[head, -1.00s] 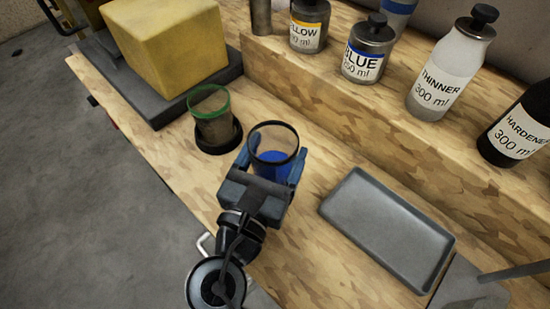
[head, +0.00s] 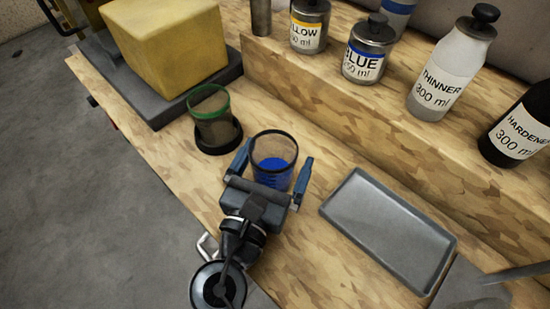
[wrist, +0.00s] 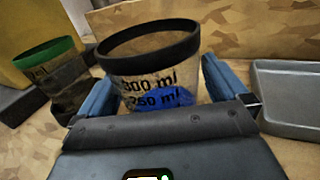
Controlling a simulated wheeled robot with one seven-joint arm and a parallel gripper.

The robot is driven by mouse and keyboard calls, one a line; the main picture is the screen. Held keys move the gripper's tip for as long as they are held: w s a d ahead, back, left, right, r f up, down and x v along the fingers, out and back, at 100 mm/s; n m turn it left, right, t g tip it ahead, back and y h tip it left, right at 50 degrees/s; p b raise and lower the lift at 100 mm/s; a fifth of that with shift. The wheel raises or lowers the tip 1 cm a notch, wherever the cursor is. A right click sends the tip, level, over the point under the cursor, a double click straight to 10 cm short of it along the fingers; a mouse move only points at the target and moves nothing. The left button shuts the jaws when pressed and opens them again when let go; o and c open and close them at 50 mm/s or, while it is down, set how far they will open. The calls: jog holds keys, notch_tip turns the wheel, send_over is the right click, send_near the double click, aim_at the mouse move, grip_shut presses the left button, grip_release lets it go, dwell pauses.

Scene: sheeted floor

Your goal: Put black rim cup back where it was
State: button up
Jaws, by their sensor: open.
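The black rim cup (head: 273,163) is a clear cup with volume marks and blue paint in its bottom. It stands upright on the wooden bench. My gripper (head: 275,164) is open, its two blue fingers on either side of the cup with a gap to it. In the wrist view the black rim cup (wrist: 150,70) stands between the spread fingers, its lower part hidden behind the gripper body.
A green-rimmed cup (head: 211,112) stands in a black round holder (head: 219,146) just left of the black rim cup. A grey tray (head: 388,230) lies to the right. Labelled bottles stand on the raised shelf behind. A yellow block (head: 165,45) sits at the back left.

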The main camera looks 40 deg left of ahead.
jog(key=b+v, duration=0.1)
jog(key=v, duration=1.1)
jog(key=shift+r, duration=0.1)
dwell(1.4)
